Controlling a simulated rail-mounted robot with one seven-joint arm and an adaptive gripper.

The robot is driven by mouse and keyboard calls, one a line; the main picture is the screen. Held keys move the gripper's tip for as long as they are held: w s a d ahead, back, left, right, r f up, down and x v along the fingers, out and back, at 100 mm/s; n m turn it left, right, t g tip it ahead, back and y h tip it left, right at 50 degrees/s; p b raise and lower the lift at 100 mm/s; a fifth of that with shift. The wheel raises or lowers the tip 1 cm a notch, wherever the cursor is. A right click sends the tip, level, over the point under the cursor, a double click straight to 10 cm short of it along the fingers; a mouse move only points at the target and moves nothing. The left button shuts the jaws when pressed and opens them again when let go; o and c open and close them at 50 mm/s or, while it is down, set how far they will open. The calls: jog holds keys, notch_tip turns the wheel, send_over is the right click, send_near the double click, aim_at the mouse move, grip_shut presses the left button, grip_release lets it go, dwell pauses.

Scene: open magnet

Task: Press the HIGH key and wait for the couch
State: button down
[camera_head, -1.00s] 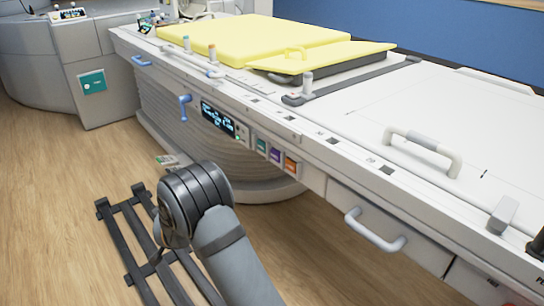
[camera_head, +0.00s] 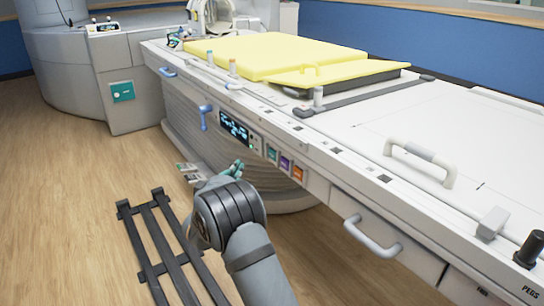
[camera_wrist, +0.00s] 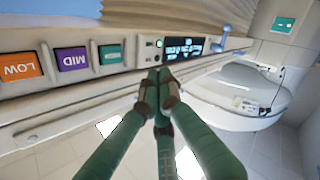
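The teal key (camera_head: 272,154) is on the couch's side panel, beside the purple and orange keys; it also shows in the wrist view (camera_wrist: 112,50), its lettering too small to read. My gripper (camera_head: 238,167) is just left of and below the keys, in front of the panel. In the wrist view its green fingers (camera_wrist: 158,76) are together at the tips and hold nothing. The tips appear below the lit display (camera_wrist: 185,47), to the right of the teal key. I cannot tell whether they touch the panel. The couch (camera_head: 450,125) carries a yellow pad.
The purple MID key (camera_wrist: 72,59) and orange LOW key (camera_wrist: 20,68) sit close beside the teal one. A blue lever (camera_head: 205,117) and a pale handle (camera_head: 372,236) stick out of the couch side. A dark rack (camera_head: 160,240) lies on the floor.

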aim_at(273, 155)
jog(key=shift+d, duration=0.1)
jog(key=w+d, duration=0.5)
jog(key=d, duration=0.2)
dwell(0.4)
jog(key=shift+d, duration=0.1)
dwell(1.3)
jog(key=shift+w+d, duration=0.25)
jog(key=shift+d, duration=0.05)
